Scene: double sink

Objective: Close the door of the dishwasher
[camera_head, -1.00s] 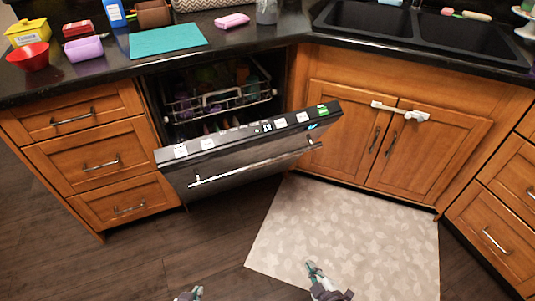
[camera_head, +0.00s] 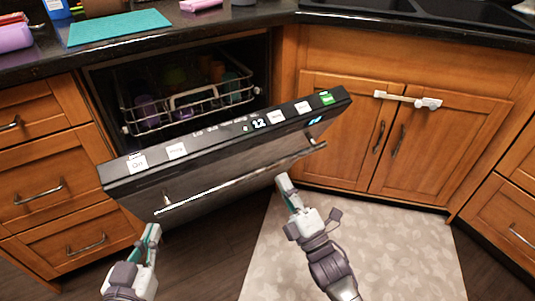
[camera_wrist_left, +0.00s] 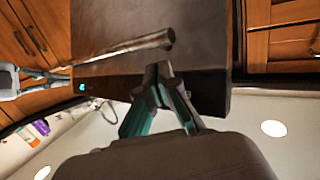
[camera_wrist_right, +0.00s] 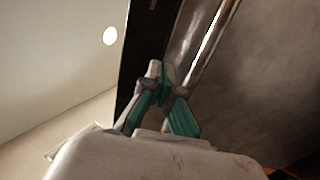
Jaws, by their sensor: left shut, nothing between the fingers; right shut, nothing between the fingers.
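The dishwasher door (camera_head: 230,165) hangs partly open, tilted outward, with its control panel along the top edge. A long metal handle (camera_head: 235,187) runs across its front. Behind the door, the dishwasher's upper rack (camera_head: 190,103) holds cups. My left gripper (camera_head: 152,232) is shut and empty, just below the left end of the handle; in the left wrist view the fingertips (camera_wrist_left: 160,68) are close to the door front. My right gripper (camera_head: 282,181) is shut and empty near the handle's right part; the right wrist view shows its fingertips (camera_wrist_right: 153,68) beside the handle. Contact cannot be told.
Wooden drawers (camera_head: 45,190) stand left of the dishwasher. The sink cabinet (camera_head: 385,140) on the right has a white lock (camera_head: 408,100) across its doors. A patterned mat (camera_head: 400,250) lies on the floor. A teal mat (camera_head: 120,27) lies on the counter.

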